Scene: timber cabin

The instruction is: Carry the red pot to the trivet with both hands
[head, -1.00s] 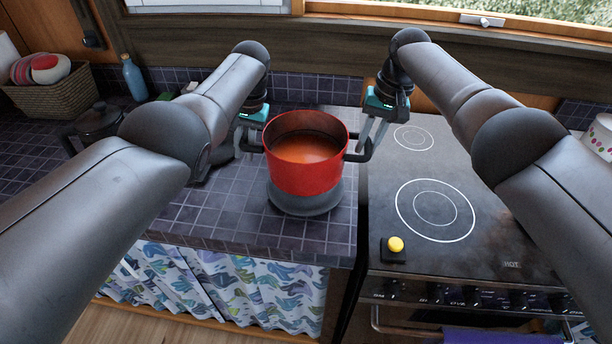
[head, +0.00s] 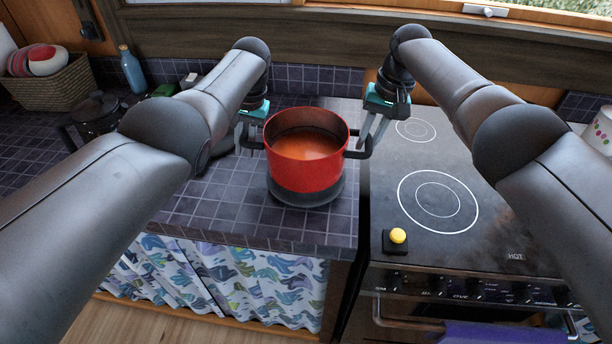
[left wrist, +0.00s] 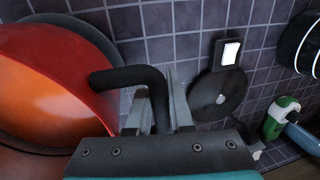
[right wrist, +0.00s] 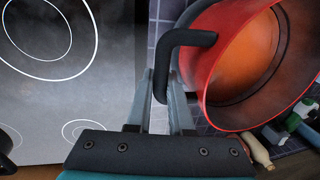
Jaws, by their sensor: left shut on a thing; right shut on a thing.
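The red pot (head: 304,165), with orange-brown liquid inside, is upright above the tiled counter, left of the stove. The round grey trivet (head: 312,204) is directly below it, mostly hidden by the pot; I cannot tell if they touch. My left gripper (head: 250,142) is shut on the pot's left black handle, which also shows in the left wrist view (left wrist: 130,75). My right gripper (head: 364,146) is shut on the right black handle, seen in the right wrist view (right wrist: 188,38). The liquid surface looks level.
The black stove (head: 450,250) with ringed burners stands right of the counter, a yellow button (head: 398,236) near its front. A dark pot (head: 95,115), blue bottle (head: 131,72) and basket (head: 52,85) stand at the back left. A dark round object (left wrist: 218,92) lies behind my left gripper.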

